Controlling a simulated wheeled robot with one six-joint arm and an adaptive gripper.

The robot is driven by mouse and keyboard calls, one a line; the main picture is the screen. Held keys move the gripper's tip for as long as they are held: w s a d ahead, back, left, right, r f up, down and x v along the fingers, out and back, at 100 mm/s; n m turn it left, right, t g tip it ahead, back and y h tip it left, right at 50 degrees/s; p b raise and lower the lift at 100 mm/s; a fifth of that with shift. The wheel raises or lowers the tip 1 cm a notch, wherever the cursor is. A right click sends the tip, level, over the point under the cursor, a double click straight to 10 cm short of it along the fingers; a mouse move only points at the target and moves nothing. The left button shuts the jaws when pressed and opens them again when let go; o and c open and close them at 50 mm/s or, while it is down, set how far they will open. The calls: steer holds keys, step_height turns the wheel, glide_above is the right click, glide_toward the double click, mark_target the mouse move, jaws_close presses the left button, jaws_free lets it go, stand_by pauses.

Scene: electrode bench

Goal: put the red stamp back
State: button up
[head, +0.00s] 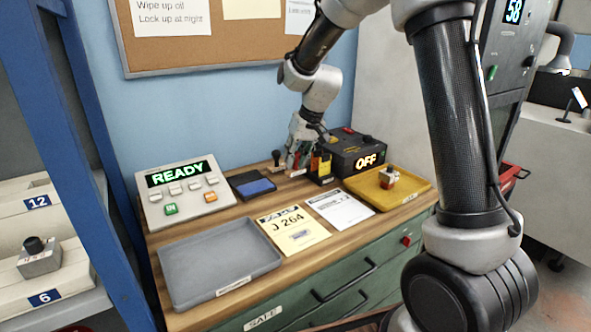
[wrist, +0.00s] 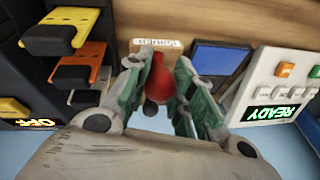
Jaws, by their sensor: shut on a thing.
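The red stamp (wrist: 158,77) shows its rounded red handle between the two fingers of my gripper (wrist: 160,66) in the wrist view. My gripper (head: 303,148) is shut on it, low over the back of the wooden bench in the head view. The stamp's lower end is hidden. A small printed label (wrist: 157,44) lies on the bench just beyond the fingertips. A dark round shape (wrist: 152,109) shows behind the red handle. A black-knobbed stamp (head: 276,157) stands just left of my gripper in the head view.
A holder with orange and yellow pieces (head: 322,168) and the black OFF box (head: 352,155) stand close on the right. The blue pad (head: 252,186) and READY panel (head: 183,190) are left. A grey tray (head: 218,262), papers and a yellow tray (head: 412,188) lie nearer.

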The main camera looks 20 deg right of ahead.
mark_target(295, 169)
steer(key=shift+f, duration=1.85)
steer(key=o, duration=0.8)
steer(key=shift+f, duration=0.1)
steer(key=v, duration=1.2)
steer(key=s+d+r+h, duration=0.1)
steer(key=s+d+r, duration=0.25)
steer(key=s, duration=0.45)
steer(key=s+d+r, duration=0.3)
steer(key=s+d, duration=0.1)
steer(key=s, duration=0.3)
steer(key=s+d, duration=0.2)
steer(key=s, duration=0.6)
steer(key=s+d+f+m+t+h, duration=0.1)
steer(key=s+d, duration=0.1)
steer(key=s, duration=0.6)
steer(key=shift+d+f+m+h, duration=0.3)
steer(key=shift+d, duration=0.1)
